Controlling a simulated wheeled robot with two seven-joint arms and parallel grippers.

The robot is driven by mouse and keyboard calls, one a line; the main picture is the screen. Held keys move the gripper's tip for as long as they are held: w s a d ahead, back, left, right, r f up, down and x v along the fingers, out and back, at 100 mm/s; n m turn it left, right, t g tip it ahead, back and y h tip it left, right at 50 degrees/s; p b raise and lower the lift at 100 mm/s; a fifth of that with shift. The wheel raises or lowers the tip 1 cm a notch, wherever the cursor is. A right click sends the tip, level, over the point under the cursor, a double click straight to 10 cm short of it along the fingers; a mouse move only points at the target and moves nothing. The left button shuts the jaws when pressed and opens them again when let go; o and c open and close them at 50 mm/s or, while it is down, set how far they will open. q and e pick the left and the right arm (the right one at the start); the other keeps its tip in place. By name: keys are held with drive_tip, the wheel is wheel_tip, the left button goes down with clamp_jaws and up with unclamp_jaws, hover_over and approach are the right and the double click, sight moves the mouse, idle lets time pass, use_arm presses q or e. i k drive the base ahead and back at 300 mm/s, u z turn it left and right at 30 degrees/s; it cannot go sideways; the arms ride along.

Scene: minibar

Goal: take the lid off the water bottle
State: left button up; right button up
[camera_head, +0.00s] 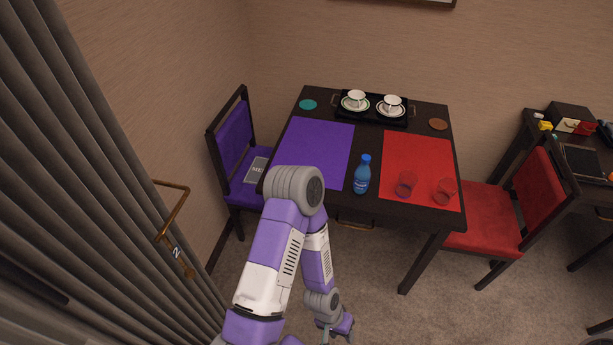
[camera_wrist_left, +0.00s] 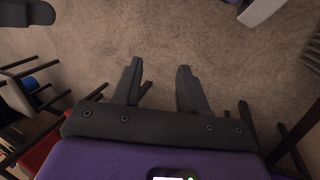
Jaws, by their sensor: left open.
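The water bottle (camera_head: 361,180) is blue and stands upright near the front edge of the dark table, in the gap between the purple and red mats. Its blue lid (camera_head: 366,158) sits on top. My left arm bends at the elbow in front of the table's left part, and its gripper (camera_head: 341,329) hangs low over the carpet, well below and in front of the bottle. In the left wrist view the two dark fingers of this gripper (camera_wrist_left: 159,78) are apart, with only carpet between them. My right gripper is not in view.
The table (camera_head: 453,146) holds a purple mat (camera_head: 318,147), a red mat (camera_head: 415,155), two glasses (camera_head: 405,184) right of the bottle, and a black tray (camera_head: 373,112) with cups. A purple chair (camera_head: 231,150) and a red chair (camera_head: 497,216) flank it. Carpet in front is clear.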

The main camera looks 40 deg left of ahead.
sight(363, 172)
drive_tip(key=u, duration=0.8)
drive_tip(key=i, duration=0.45)
